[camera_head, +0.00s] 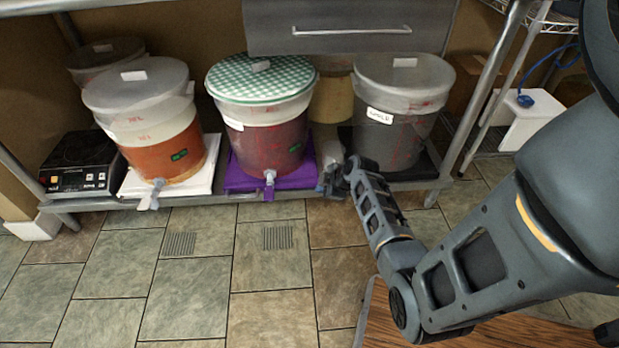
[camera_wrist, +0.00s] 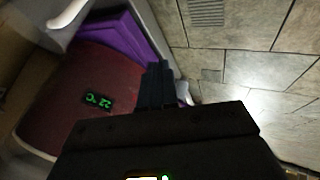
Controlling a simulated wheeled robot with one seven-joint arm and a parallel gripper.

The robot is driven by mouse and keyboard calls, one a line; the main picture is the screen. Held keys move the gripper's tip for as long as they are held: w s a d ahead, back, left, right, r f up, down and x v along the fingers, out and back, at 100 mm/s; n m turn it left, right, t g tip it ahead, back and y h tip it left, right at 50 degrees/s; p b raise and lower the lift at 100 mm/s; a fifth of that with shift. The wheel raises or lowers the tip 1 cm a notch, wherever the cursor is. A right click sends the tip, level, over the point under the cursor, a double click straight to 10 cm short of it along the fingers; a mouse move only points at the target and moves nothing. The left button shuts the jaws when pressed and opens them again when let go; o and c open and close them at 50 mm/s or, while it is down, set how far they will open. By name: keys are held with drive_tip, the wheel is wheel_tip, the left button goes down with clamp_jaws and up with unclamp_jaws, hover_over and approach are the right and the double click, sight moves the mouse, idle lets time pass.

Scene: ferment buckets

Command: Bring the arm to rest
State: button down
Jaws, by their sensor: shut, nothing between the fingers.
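My arm reaches in from the right in the head view, with its wrist low in front of the shelf, between the middle bucket and the right one. My gripper (camera_wrist: 156,84) shows in the wrist view with its fingers together and nothing between them.
A bucket of orange liquid (camera_head: 162,145) stands left, beside a black hotplate (camera_head: 82,165). A grey-lidded bucket (camera_head: 392,130) stands right. A drawer (camera_head: 350,28) hangs above. Spigots, such as the middle one (camera_head: 269,178), stick out in front. The tiled floor (camera_head: 190,270) is open.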

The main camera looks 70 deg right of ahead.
drive_tip(key=shift+s+r, duration=0.1)
drive_tip(key=a+r+m+t+h, duration=0.1)
drive_tip(key=a+m, duration=0.1)
drive_tip(key=a, duration=1.9)
drive_tip(key=s+a+r+t, duration=0.4)
drive_tip(key=s+a+r, duration=0.4)
drive_tip(key=a+r, duration=0.5)
drive_tip(key=s+a+r+m+t+y, duration=0.15)
drive_tip(key=s+a+r, duration=0.25)
drive_tip(key=r, duration=0.5)
drive_tip(key=s+a+r+t+y, duration=0.2)
drive_tip(key=s+a+r+y, duration=0.1)
drive_tip(key=r, duration=0.5)
wheel_tip(320, 180, up, 26)
drive_tip(key=p, duration=2.5)
drive_tip(key=shift+s+f, duration=0.2)
drive_tip(key=shift+f, duration=0.05)
